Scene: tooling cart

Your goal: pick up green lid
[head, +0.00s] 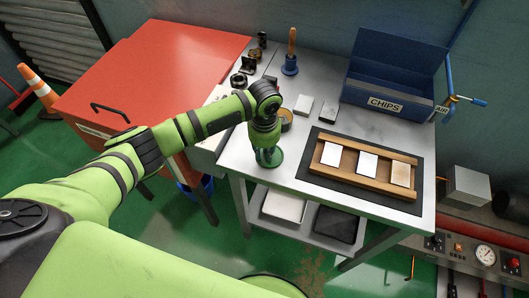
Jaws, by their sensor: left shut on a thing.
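The green lid (269,158) is a round dark green disc at the front left part of the grey metal table. My left gripper (267,150) points down over it, with its fingers shut on the lid. The lid is at or just above the tabletop; I cannot tell whether it touches. The gripper hides part of the lid's middle. My right gripper does not show.
A round tin (286,117) stands just behind my left wrist. A wooden tray (365,166) with pale plates lies on a black mat (300,173) to the right. A blue CHIPS bin (393,82) stands at the back. A red cabinet (150,75) is on the left.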

